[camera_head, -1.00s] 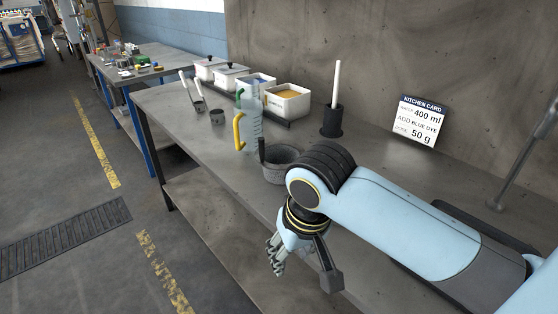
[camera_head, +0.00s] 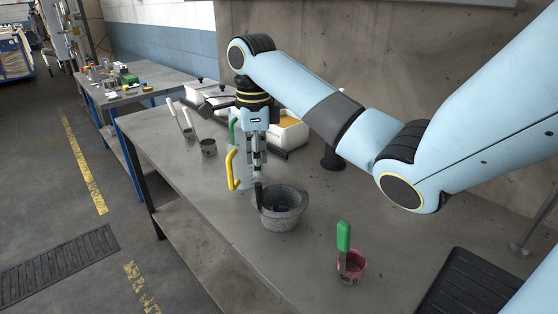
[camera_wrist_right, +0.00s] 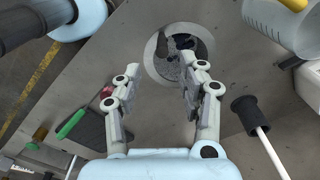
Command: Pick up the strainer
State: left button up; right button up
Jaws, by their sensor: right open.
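A dark handle (camera_head: 259,196) stands up at the left rim of a grey speckled pot (camera_head: 284,212) on the bench. It appears to belong to the strainer, whose lower part is hidden inside the pot. In the right wrist view the dark handle (camera_wrist_right: 162,44) and a grey round form show inside the pot, ahead of the fingertips. My right gripper (camera_head: 257,168) points down above the pot, just behind its rim as seen from the head. Its fingers (camera_wrist_right: 161,72) are apart with nothing between them. My left gripper is not in view.
White bins (camera_head: 291,134) and a black holder (camera_head: 332,157) stand behind.

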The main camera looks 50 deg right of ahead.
aim_at(259, 182)
notch_tip(259, 182, down, 3)
jog(key=shift+r, duration=0.1)
notch_tip(259, 182, down, 5)
jog(key=shift+d+f+p, duration=0.1)
jog(key=shift+d+p, duration=0.05)
jog(key=shift+p, duration=0.35)
jog(key=shift+f, duration=0.3)
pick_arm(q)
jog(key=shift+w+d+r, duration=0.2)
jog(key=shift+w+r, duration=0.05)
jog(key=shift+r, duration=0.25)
pick_arm(e)
jog(key=shift+c, duration=0.5)
jog(key=c, duration=0.7)
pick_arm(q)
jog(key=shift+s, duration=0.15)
pick_arm(e)
grip_shut()
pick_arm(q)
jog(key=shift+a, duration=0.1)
